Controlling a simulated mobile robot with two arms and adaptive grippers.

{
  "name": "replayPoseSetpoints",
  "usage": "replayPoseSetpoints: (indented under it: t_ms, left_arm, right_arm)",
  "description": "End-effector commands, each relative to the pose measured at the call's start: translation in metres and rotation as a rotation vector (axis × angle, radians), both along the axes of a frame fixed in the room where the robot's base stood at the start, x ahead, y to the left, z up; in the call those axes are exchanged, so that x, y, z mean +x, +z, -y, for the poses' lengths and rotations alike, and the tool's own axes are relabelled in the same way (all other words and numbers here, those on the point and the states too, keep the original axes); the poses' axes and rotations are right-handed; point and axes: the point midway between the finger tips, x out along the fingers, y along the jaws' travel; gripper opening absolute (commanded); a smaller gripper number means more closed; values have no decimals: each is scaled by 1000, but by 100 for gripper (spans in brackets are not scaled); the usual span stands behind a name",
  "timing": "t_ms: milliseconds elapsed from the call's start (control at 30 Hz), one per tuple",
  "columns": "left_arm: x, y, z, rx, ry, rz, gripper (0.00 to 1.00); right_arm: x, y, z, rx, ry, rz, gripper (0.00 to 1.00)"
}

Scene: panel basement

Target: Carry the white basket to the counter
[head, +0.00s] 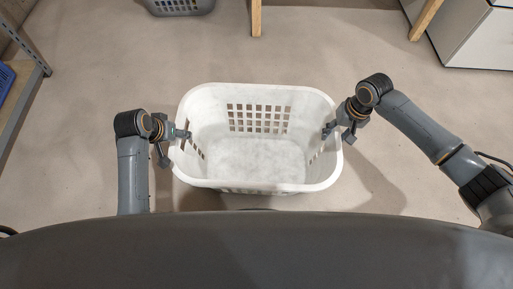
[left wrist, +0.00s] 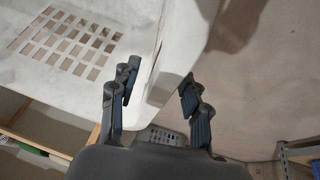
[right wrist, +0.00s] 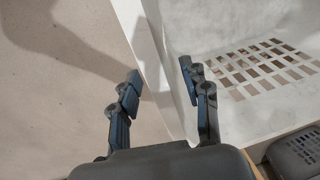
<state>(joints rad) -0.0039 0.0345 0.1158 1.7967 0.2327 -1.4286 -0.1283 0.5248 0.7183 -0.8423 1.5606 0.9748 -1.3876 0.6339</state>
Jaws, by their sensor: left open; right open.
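The white basket (head: 215,112) stands upright and empty on the floor in the middle of the head view, with slotted holes in its walls. My left gripper (head: 182,134) is at its left side and my right gripper (head: 330,129) at its right side. In the left wrist view, the open fingers (left wrist: 159,82) stand on either side of the basket's rim (left wrist: 166,62). In the right wrist view, the open fingers (right wrist: 161,74) likewise straddle the rim (right wrist: 152,62). I cannot tell whether any finger touches it. I cannot identify the counter for sure.
A grey basket (head: 182,7) sits at the top edge, near wooden legs (head: 256,18). A white cabinet (head: 478,38) stands at the top right. A metal-framed shelf (head: 22,92) with a blue item is at the left. The floor (head: 320,62) beyond the white basket is clear.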

Motion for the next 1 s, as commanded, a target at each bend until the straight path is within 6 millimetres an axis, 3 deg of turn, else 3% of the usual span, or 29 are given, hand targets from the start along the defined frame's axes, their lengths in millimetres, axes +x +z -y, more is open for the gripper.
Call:
replayPoseSetpoints:
  t_ms: [367, 600, 1000]
  left_arm:
    - [2, -4, 1, 0, 0, 0, 47]
    - [2, -4, 1, 0, 0, 0, 0]
    - [2, -4, 0, 2, 1, 0, 0]
  right_arm:
    - [0, -5, -1, 1, 1, 1, 47]
    - [0, -5, -1, 1, 1, 1, 0]
    - [0, -5, 0, -2, 0, 1, 0]
